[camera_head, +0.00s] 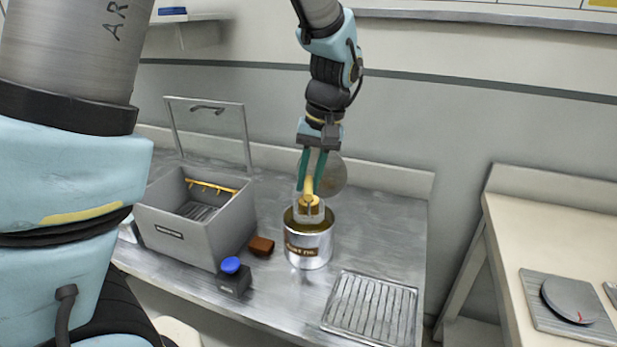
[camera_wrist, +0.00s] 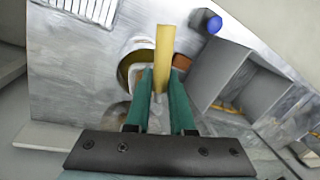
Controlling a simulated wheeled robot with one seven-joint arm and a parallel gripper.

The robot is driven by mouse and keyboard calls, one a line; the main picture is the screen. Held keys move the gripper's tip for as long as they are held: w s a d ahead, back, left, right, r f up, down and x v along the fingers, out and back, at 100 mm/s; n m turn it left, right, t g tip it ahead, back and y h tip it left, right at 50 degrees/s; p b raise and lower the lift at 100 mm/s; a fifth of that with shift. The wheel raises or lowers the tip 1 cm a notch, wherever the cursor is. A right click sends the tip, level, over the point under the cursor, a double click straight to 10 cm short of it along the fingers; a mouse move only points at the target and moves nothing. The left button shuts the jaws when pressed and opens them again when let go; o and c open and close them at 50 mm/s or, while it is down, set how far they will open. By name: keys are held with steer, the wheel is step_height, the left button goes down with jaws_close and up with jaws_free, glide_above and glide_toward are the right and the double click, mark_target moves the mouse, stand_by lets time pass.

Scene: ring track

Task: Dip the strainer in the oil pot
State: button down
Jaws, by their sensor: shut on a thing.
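My gripper (camera_head: 312,172) points down over the oil pot, its green fingers shut on the yellow handle of the strainer (camera_head: 309,187). The handle stands up between the fingertips in the wrist view (camera_wrist: 164,48). The strainer's grey lower part sits at the pot's mouth, seemingly partly inside the rim; its depth in the oil is hidden. The oil pot (camera_head: 308,246) is a silver can with a brown label and dark yellow oil, upright on the steel counter. In the wrist view the pot (camera_wrist: 127,62) is partly covered by the fingers and handle.
A grey box (camera_head: 190,240) with a raised glass lid (camera_head: 210,130) stands left of the pot. A blue-topped button box (camera_head: 233,280) and brown block (camera_head: 261,246) lie between. A round disc (camera_head: 333,176) is behind the gripper. A ribbed tray (camera_head: 371,306) lies front right.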

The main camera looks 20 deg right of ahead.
step_height(320, 180, down, 11)
steer(key=b, duration=0.6)
stand_by(0.7)
steer(key=shift+f, duration=0.1)
stand_by(0.9)
steer(key=shift+r+p, duration=5.5)
steer(key=shift+r, duration=0.9)
step_height(320, 180, up, 4)
steer(key=p, duration=0.3)
steer(key=shift+r+p, duration=0.1)
steer(key=shift+p, duration=0.2)
